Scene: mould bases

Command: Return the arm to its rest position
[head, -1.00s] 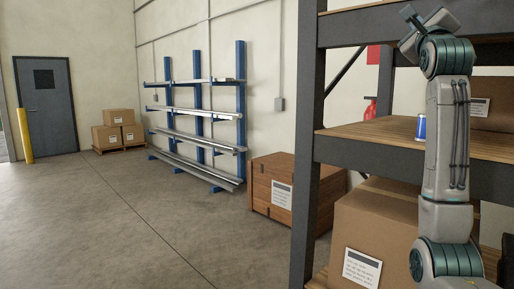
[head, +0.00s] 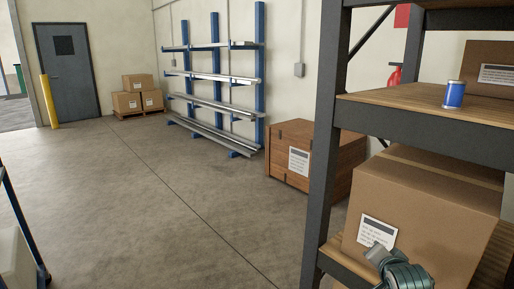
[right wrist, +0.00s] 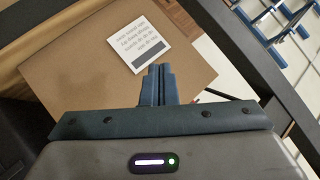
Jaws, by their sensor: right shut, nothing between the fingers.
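My right gripper (right wrist: 158,72) shows in the right wrist view with its two fingers together and nothing between them. Behind it in that view is a brown cardboard box (right wrist: 95,75) with a white label. In the head view part of my right arm (head: 400,272) shows low at the bottom right, in front of the large box on the lower shelf. The fingers cannot be made out there. My left arm and gripper are not in view.
A dark-framed rack (head: 325,150) stands at the right. A blue can (head: 454,95) stands on its wooden shelf (head: 400,98), near the front edge. The large box (head: 420,205) sits below. A wooden crate (head: 340,160) stands beyond the rack. The floor at left centre is clear.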

